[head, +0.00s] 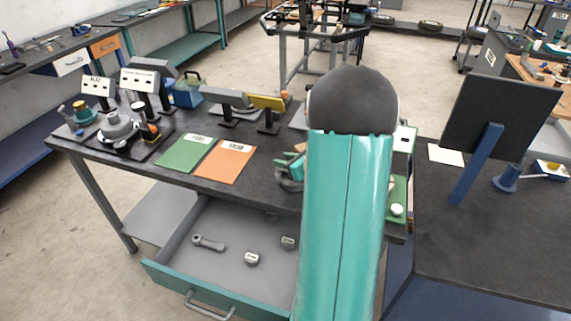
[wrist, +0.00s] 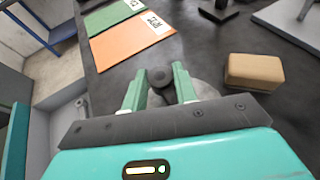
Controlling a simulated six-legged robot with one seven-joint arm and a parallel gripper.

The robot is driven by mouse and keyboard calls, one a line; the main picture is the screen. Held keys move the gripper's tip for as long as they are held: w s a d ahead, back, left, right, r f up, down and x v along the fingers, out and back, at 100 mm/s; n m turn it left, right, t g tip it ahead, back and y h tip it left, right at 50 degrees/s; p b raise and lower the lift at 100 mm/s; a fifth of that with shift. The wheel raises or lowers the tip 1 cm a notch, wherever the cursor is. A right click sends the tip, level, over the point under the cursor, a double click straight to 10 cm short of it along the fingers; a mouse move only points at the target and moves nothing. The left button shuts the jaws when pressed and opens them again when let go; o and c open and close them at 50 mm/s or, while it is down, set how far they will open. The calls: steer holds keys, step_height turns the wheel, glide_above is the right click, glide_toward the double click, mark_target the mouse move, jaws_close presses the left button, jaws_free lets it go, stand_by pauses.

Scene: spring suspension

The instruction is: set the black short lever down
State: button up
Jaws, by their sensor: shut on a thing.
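My gripper (wrist: 160,70) is low over the dark bench top (wrist: 200,40), right of the orange mat (wrist: 130,40) in the wrist view. Its two green fingers are shut on the black short lever (wrist: 160,77), whose dark round end shows between them. A grey rounded part shows just behind the fingers; I cannot tell whether it belongs to the lever. Whether the lever touches the bench is unclear. In the head view my arm hides most of the gripper, and the lever cannot be made out there.
A tan block (wrist: 254,72) lies right of the gripper. The green mat (head: 185,152) is beside the orange one. An open drawer (head: 215,275) below holds a grey lever (head: 208,242) and two small cylinders. Stands and a yellow-topped fixture (head: 267,103) line the back.

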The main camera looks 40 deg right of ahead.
steer(key=shift+f, duration=0.65)
steer(key=shift+f, duration=0.15)
steer(key=o, duration=1)
steer(key=shift+o, duration=0.2)
